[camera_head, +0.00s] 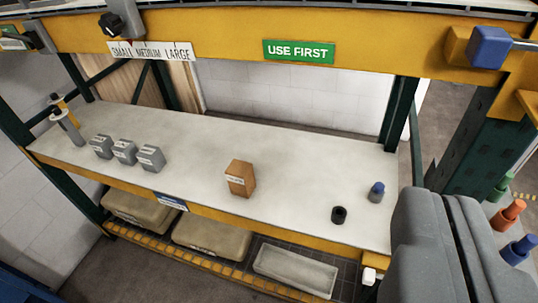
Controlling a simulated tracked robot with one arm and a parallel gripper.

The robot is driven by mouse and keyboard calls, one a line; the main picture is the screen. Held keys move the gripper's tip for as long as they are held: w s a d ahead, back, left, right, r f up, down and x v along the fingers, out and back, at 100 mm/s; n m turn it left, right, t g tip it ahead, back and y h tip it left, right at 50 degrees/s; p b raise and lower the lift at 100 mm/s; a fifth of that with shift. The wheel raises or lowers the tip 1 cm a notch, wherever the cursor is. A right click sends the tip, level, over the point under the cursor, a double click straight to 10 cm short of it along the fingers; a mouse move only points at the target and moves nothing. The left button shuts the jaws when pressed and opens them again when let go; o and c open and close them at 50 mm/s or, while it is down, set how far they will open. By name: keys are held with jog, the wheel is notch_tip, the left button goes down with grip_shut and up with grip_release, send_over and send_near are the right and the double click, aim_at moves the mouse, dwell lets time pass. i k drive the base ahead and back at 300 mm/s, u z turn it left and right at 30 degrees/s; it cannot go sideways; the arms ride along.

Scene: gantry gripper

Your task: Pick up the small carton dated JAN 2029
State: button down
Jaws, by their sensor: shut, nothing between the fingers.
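A small brown carton (240,178) stands upright near the middle of the pale shelf top (300,150). It has a light label on its front, but the print is too small to read. Three small grey boxes with pale labels, a left one (102,147), a middle one (124,152) and a right one (151,158), stand in a row on the left part. No date is legible on any of them. My gripper (440,240) shows as large grey shapes at the lower right, close to the camera. It is shut and empty, well right of the carton.
A black cup-like piece (339,215) and a grey piece with a blue top (376,192) stand at the shelf's right end. A yellow beam with a green "USE FIRST" sign (299,52) spans above. Bins (212,238) sit below. Green posts frame the shelf.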

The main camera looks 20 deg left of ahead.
aim_at(240, 174)
jog(key=z, duration=0.05)
jog(key=k, duration=0.6)
jog(key=u, duration=0.2)
jog(key=i, duration=0.7)
jog(key=u, duration=0.7)
jog(key=i, duration=0.65)
jog(key=u, duration=0.3)
